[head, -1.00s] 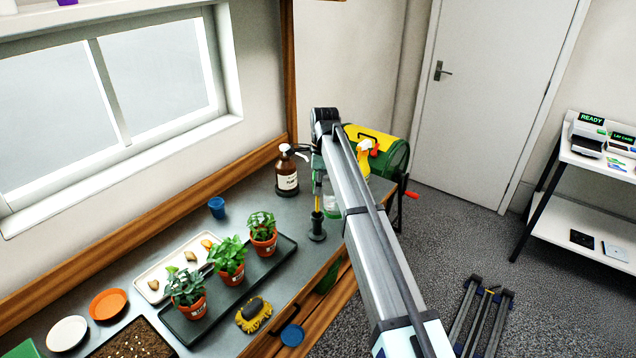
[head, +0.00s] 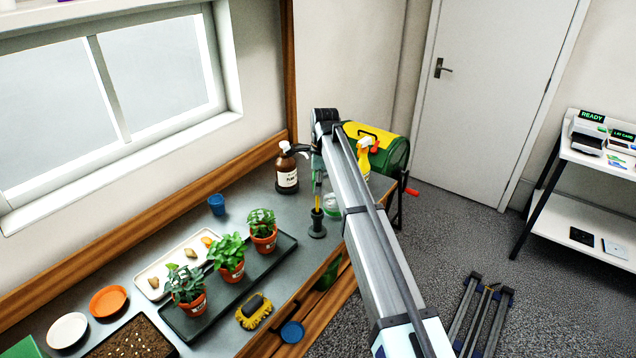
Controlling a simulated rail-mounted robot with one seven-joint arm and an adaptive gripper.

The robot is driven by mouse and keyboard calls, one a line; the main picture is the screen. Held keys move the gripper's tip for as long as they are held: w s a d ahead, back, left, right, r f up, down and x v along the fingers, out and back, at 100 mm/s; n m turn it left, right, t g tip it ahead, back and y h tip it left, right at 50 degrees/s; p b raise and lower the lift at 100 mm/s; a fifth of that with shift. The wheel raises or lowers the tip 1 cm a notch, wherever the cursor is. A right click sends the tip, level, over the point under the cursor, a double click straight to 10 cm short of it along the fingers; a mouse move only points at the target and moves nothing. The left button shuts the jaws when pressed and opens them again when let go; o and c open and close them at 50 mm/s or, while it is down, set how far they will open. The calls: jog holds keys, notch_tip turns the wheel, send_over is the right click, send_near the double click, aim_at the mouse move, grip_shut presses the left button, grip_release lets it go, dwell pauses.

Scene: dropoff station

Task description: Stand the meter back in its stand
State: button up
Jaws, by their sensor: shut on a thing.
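The meter (head: 318,202) shows as a thin upright yellow shaft below my gripper. Its upper part is hidden by the gripper. The stand (head: 317,228) is a small dark holder with a round base, near the front edge of the grey bench. The meter's lower end lines up with the top of the stand; I cannot tell how deep it sits inside. My gripper (head: 317,176) is directly above the stand, shut on the meter, and partly covered by my arm.
A brown pump bottle (head: 287,170) stands left of my gripper. A yellow spray bottle (head: 362,158) and a green-yellow drum (head: 393,152) are to the right.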

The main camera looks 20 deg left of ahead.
aim_at(318, 211)
jog(key=shift+f, duration=0.5)
dwell(0.4)
jog(key=shift+f, duration=1.2)
dwell(0.8)
jog(key=shift+f+b, duration=0.3)
jog(key=shift+f, duration=0.05)
jog(key=shift+f+b, duration=0.4)
jog(key=shift+f, duration=1.9)
dwell(1.8)
jog(key=o, duration=1.4)
